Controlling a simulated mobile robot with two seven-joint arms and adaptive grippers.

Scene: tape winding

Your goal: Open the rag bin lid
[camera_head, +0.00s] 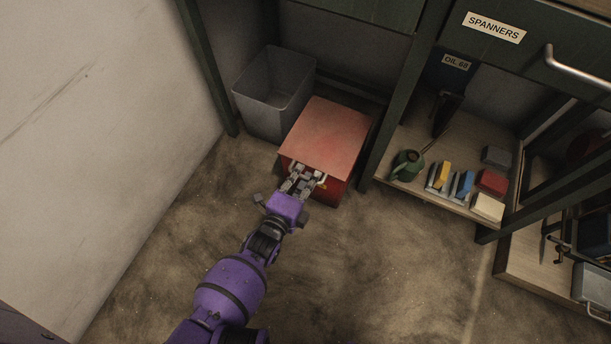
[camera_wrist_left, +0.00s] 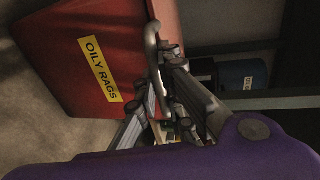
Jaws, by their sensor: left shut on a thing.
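The red rag bin (camera_head: 334,190) stands on the floor under the bench, its flat red lid (camera_head: 327,137) lying shut on top as far as I can see. In the left wrist view the bin front (camera_wrist_left: 62,62) carries a yellow "OILY RAGS" label (camera_wrist_left: 100,69). A pale bar handle (camera_wrist_left: 152,50) runs along the bin's front edge. My left gripper (camera_head: 302,176) is at this front edge, shut on the handle; its fingers (camera_wrist_left: 172,92) also show around the bar in the left wrist view. My right gripper is in neither view.
A grey open waste bin (camera_head: 274,92) stands left of the rag bin. Dark green bench legs (camera_head: 408,95) stand close on the right. A low shelf (camera_head: 440,196) holds a green oil can (camera_head: 407,164) and several coloured boxes. The floor in front is clear.

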